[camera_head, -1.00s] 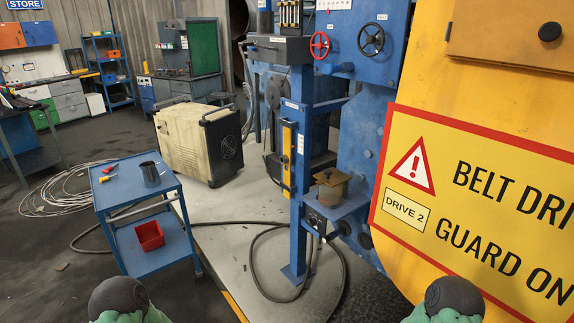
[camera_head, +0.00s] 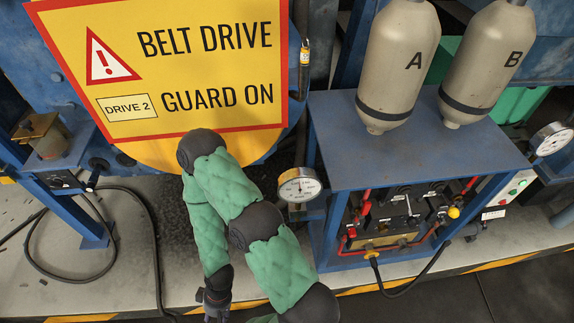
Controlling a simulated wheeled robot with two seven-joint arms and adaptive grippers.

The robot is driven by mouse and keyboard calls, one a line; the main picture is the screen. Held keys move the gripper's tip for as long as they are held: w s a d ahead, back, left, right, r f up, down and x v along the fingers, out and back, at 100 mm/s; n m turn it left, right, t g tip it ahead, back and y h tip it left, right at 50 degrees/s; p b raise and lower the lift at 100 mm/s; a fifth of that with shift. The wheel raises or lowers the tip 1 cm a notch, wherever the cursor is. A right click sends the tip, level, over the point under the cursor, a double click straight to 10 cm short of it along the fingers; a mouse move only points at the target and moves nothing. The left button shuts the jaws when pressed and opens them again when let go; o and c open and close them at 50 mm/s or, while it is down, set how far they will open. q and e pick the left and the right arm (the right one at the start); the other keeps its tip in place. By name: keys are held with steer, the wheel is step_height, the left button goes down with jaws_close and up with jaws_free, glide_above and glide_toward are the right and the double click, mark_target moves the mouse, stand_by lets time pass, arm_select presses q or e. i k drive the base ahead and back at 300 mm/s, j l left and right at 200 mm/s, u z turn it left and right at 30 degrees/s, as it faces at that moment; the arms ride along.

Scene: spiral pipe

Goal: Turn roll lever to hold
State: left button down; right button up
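The roll lever is not identifiable by a readable label. A dark control panel (camera_head: 400,212) under the blue bench at right carries several small levers and knobs, including a yellow knob (camera_head: 454,212). Its lettering is too small to read. Another black-knobbed control (camera_head: 96,168) sits on the blue stand at left. One green padded arm of mine, which looks like the right, folds up before the yellow guard and down again. Its dark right gripper (camera_head: 214,306) hangs at the lower edge, well left of the panel, touching no control; its fingers are unclear. My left gripper is out of view.
The blue bench (camera_head: 415,150) bears tank A (camera_head: 397,62) and tank B (camera_head: 486,62). A gauge (camera_head: 299,188) stands at its left, another gauge (camera_head: 551,139) at right. Hoses and a cable lie on the floor. The yellow guard sign (camera_head: 180,70) is behind my arm.

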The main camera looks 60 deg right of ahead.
mark_target(411, 221)
steer(key=z, duration=3.35)
steer(key=i+l+u, duration=0.1)
steer(key=i+l, duration=0.1)
steer(key=i, duration=0.05)
